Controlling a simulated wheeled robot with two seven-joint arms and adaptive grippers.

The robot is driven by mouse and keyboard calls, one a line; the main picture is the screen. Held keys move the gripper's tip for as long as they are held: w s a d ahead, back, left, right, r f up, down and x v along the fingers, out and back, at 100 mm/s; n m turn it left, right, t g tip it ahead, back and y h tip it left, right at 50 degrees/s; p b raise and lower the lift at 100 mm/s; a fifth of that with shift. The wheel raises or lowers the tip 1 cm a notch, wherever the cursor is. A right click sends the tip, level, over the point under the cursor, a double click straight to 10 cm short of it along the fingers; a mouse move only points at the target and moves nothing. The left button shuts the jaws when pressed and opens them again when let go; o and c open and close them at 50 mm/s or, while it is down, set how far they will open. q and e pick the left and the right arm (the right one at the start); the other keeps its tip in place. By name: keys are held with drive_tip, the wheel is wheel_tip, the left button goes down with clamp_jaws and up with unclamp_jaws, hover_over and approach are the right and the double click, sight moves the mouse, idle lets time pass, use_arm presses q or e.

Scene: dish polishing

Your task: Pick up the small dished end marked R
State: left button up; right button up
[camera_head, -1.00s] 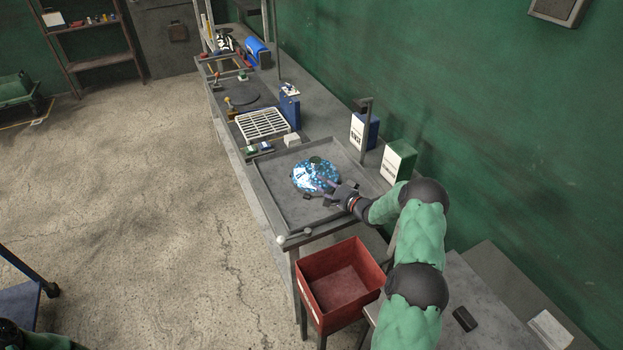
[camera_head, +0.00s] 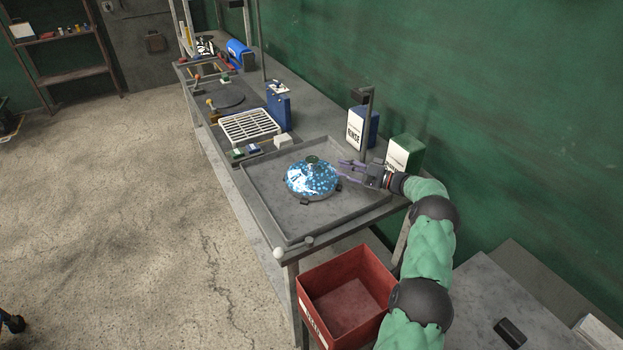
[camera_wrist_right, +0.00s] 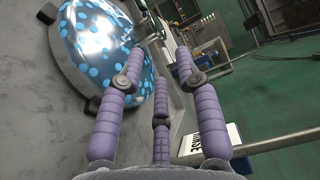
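A shiny blue-and-white spotted domed piece (camera_head: 312,180) with a dark green top lies in the grey tray on the bench. I cannot read a letter R on it. Small dark blocks stand at its rim. My right gripper (camera_head: 345,170) is just right of the dome. In the right wrist view its purple fingers (camera_wrist_right: 160,85) are spread with nothing between them, and the dome (camera_wrist_right: 105,45) shows behind the left finger. I cannot tell whether that finger touches it. My left gripper is not in view.
The grey tray (camera_head: 262,205) has free room around the dome. A post (camera_head: 367,120), a white RINSE box (camera_head: 356,128) and a green-and-white box (camera_head: 404,152) stand behind. A white rack (camera_head: 250,126) is further left. A red bin (camera_head: 345,290) stands below the bench's near end.

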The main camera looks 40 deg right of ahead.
sight(324, 173)
drive_tip(key=x, duration=0.2)
drive_tip(key=shift+w+a+f, duration=0.1)
drive_tip(key=shift+w+a, duration=0.05)
drive_tip(key=shift+w, duration=0.2)
drive_tip(key=b+x, duration=0.2)
drive_tip(key=x, duration=0.3)
drive_tip(key=shift+w+f, duration=0.1)
drive_tip(key=shift+f, duration=0.1)
clamp_jaws()
drive_tip(key=shift+r, duration=0.3)
